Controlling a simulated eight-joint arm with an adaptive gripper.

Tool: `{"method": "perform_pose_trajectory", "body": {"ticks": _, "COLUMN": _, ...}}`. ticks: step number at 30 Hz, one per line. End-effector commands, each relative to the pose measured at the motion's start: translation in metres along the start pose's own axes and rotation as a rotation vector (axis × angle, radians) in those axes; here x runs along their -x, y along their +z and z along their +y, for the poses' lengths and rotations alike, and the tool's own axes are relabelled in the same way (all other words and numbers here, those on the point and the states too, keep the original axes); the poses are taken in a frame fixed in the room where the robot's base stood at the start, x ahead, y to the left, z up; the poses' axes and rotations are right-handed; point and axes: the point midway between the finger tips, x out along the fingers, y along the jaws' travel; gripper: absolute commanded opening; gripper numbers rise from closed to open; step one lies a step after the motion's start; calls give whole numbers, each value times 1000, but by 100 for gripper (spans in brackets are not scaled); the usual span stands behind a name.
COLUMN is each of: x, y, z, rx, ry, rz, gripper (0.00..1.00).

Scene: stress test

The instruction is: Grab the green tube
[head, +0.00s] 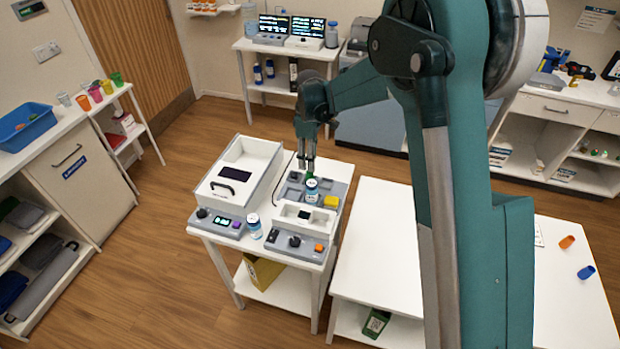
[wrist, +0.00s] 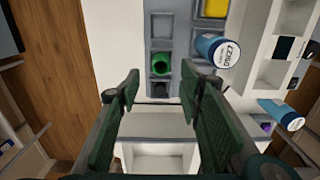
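The green tube (wrist: 162,64) stands in a compartment of the grey tray (wrist: 172,35), seen end-on with a dark opening in the wrist view. In the head view only a small green patch of it (head: 309,175) shows just under my gripper (head: 306,165). In the wrist view my gripper (wrist: 127,88) has its two green-padded fingers spread wide with nothing between them.
Another such jar (head: 254,225) stands by the consoles. A white box with a handle (head: 240,165) is left of the tray. The white table at right (head: 380,240) is mostly clear.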

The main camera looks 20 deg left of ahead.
Motion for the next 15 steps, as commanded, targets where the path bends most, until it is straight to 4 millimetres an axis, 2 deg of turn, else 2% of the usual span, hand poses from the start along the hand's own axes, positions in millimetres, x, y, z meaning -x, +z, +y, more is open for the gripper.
{"method": "perform_pose_trajectory", "body": {"ticks": 6, "x": -17, "y": 0, "z": 0, "rx": 0, "ry": 0, "rz": 0, "gripper": 36}}
{"method": "perform_pose_trajectory", "body": {"ticks": 15, "x": -20, "y": 0, "z": 0, "rx": 0, "ry": 0, "rz": 0, "gripper": 36}}
